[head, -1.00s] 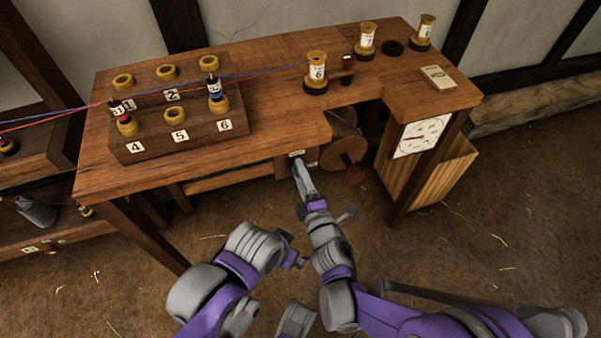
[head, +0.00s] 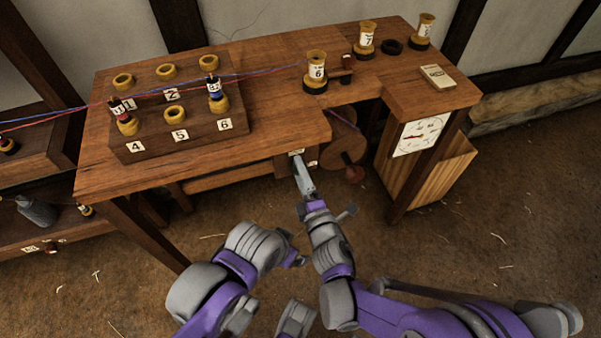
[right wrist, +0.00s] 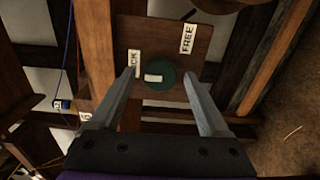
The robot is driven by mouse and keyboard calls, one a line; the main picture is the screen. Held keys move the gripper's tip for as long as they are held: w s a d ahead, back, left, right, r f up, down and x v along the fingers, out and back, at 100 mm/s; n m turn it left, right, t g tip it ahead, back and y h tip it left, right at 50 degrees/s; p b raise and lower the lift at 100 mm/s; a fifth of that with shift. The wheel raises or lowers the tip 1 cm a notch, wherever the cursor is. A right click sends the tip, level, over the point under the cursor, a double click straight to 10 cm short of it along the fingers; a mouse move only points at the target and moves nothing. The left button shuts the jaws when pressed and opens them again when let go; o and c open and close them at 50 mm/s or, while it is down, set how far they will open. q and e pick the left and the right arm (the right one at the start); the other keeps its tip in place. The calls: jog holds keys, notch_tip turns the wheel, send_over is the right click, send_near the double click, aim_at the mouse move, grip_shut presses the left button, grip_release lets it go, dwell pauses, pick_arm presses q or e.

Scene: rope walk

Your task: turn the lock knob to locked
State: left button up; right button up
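The lock knob (right wrist: 165,84) is a round dark green disc with a white pointer bar (right wrist: 153,78) on its left part. It sits on a brown wooden plate (right wrist: 160,40) with a LOCK label (right wrist: 134,62) at its upper left and a FREE label (right wrist: 187,39) at its upper right. The bar lies on the LOCK side. My right gripper (right wrist: 160,74) is open, its fingers on either side of the knob with gaps visible. In the head view my right gripper (head: 301,170) is at the plate below the tabletop and hides the knob. My left gripper (head: 297,261) is low in front, its fingers unclear.
The wooden bench (head: 270,120) overhangs the plate. A wooden wheel (head: 345,150) with a red handle (head: 353,173) is just right of my right gripper. A white dial (head: 420,135) is on the bench's right part. A bobbin block (head: 180,125) stands on top.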

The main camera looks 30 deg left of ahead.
jog(key=v, duration=1)
jog(key=shift+s+d, duration=0.25)
jog(key=shift+s, duration=0.1)
